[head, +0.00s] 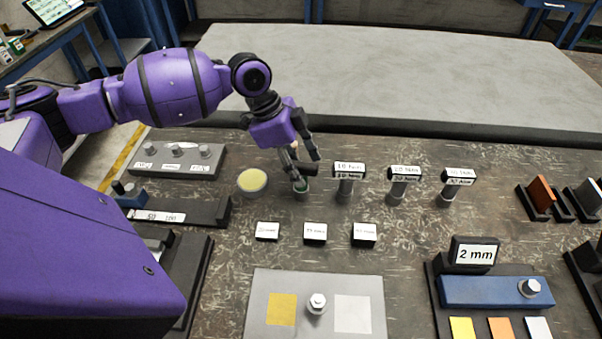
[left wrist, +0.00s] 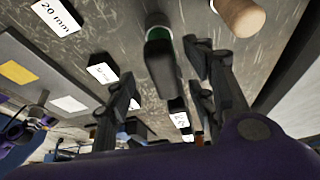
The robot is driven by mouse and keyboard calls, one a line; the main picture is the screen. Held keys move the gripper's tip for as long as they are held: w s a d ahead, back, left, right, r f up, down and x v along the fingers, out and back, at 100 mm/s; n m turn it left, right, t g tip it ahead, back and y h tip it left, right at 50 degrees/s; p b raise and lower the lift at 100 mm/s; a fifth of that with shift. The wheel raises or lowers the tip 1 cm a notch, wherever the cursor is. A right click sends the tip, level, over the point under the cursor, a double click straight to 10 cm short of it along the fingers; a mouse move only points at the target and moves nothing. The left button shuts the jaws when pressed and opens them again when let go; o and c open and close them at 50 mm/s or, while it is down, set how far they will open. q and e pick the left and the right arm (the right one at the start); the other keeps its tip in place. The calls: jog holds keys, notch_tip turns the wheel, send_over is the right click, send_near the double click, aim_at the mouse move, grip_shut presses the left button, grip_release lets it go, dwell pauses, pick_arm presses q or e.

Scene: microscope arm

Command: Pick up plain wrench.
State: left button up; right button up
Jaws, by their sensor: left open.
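The wrench without a label, likely the plain wrench (head: 302,186), stands in the row left of three labelled wrenches. Its green band and dark head show, partly hidden by my gripper. In the left wrist view its black head and green band (left wrist: 160,52) show between the fingers. My left gripper (head: 304,160) is open, pointing down at its head, with one finger on either side; I cannot tell whether they touch it. Labelled wrenches stand to the right: the first (head: 349,170), the second (head: 403,174) and the third (head: 457,178). My right gripper is not in view.
Small labelled blocks (head: 315,232) lie in front. A wooden rounded piece (left wrist: 240,14) is close to the fingers in the left wrist view. A grey plate (head: 262,292) with a bolt lies nearer.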

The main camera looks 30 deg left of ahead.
pick_arm(q)
jog(key=x, duration=0.5)
jog(key=shift+w+f, duration=0.2)
jog(key=shift+f, duration=0.05)
grip_shut()
